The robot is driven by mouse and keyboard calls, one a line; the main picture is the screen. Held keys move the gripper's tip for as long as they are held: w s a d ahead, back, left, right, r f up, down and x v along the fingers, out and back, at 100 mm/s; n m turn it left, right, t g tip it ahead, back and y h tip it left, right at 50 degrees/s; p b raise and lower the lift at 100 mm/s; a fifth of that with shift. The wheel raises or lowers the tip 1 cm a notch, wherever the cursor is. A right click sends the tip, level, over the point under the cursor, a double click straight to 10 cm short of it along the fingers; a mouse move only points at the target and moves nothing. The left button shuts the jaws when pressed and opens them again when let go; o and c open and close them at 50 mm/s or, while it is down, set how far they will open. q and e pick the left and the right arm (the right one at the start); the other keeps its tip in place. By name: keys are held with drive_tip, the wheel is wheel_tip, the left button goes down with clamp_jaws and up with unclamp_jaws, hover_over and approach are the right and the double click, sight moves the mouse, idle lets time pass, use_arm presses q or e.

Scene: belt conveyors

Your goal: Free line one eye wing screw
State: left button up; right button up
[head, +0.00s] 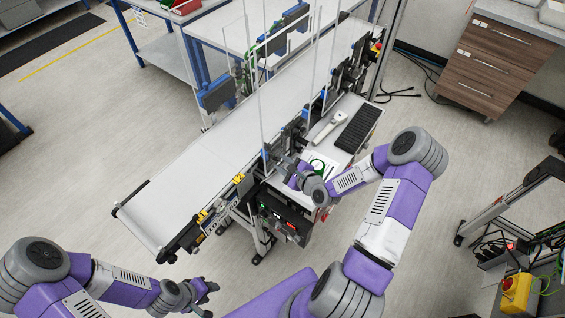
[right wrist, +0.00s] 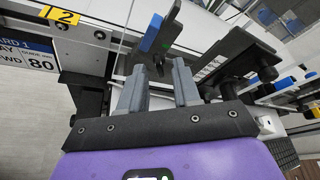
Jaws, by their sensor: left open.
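A belt conveyor (head: 215,150) runs diagonally across the head view, with guide rail brackets along its right side. My right gripper (head: 275,157) is at that side, by a dark bracket. In the right wrist view its two grey fingers (right wrist: 158,88) stand apart, pointing at a small dark fitting (right wrist: 159,68) beneath a black and blue bracket (right wrist: 158,38). The fitting lies at the fingertips; I cannot tell whether they touch it. It may be the eye wing screw, but it is too small to be sure. My left gripper (head: 203,291) is open and empty, below the conveyor's near end.
A yellow tag marked 2 (right wrist: 61,16) is on the conveyor side. A control box (head: 283,226) hangs below the belt. A side shelf holds a white handheld device (head: 328,126) and a black keyboard (head: 358,128). Thin clear guards rise over the belt. Floor left of the conveyor is clear.

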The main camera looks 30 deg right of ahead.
drive_tip(key=shift+w+f, duration=0.1)
drive_tip(key=shift+w, duration=0.2)
clamp_jaws()
